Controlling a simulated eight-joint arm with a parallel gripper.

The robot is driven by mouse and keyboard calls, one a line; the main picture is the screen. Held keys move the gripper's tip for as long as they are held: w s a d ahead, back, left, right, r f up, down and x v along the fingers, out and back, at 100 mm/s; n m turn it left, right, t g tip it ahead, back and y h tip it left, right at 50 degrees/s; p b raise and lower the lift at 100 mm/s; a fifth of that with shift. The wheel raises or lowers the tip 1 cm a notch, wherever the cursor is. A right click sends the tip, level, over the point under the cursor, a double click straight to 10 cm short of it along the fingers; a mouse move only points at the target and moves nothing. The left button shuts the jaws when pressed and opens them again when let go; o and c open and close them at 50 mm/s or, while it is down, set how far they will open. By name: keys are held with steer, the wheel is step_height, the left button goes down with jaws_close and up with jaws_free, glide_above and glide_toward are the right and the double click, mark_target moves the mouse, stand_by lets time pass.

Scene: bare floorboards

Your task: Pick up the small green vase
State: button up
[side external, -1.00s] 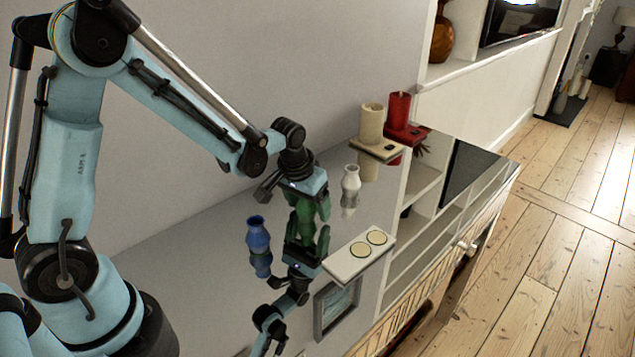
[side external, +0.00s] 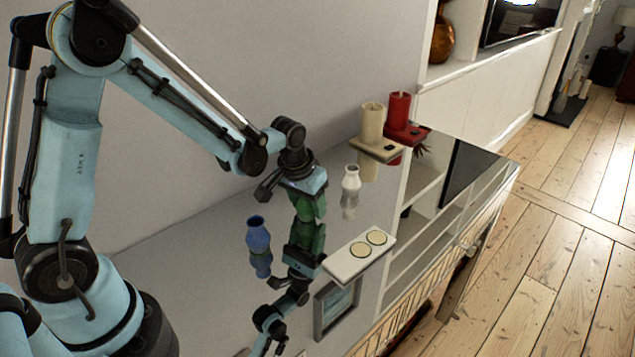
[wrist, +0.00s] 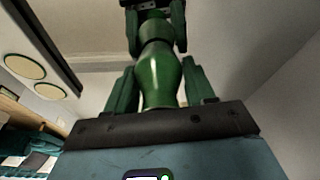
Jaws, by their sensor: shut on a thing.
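The small green vase (side external: 312,208) is held upright in my gripper (side external: 304,200), over the glossy grey cabinet top. Its mirror image shows just below it in the surface. In the wrist view the vase (wrist: 160,78) stands between my two green fingers, with its rounded body towards the camera. My gripper is shut on it. Its base is close to the surface; I cannot tell exactly how big any gap is.
A blue vase (side external: 257,236) stands to the left and a white vase (side external: 350,180) to the right. Cream (side external: 371,122) and red (side external: 398,107) candles stand at the back right.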

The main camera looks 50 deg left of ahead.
steer(key=shift+r, duration=0.65)
step_height(320, 180, up, 3)
steer(key=shift+f, duration=0.2)
steer(key=s+d+r, duration=0.5)
steer(key=d+r, duration=0.2)
steer(key=d, duration=0.3)
steer(key=shift+s+d, duration=0.15)
steer(key=shift+d, duration=0.05)
steer(key=shift+f, duration=0.1)
steer(key=w+d+f, duration=0.2)
steer(key=w+d, duration=0.2)
steer(key=w, duration=0.1)
steer(key=shift+w+d+f+n, duration=0.25)
steer(key=shift+d+f+n, duration=0.05)
steer(key=shift+d+f, duration=0.1)
steer(key=shift+f, duration=2.85)
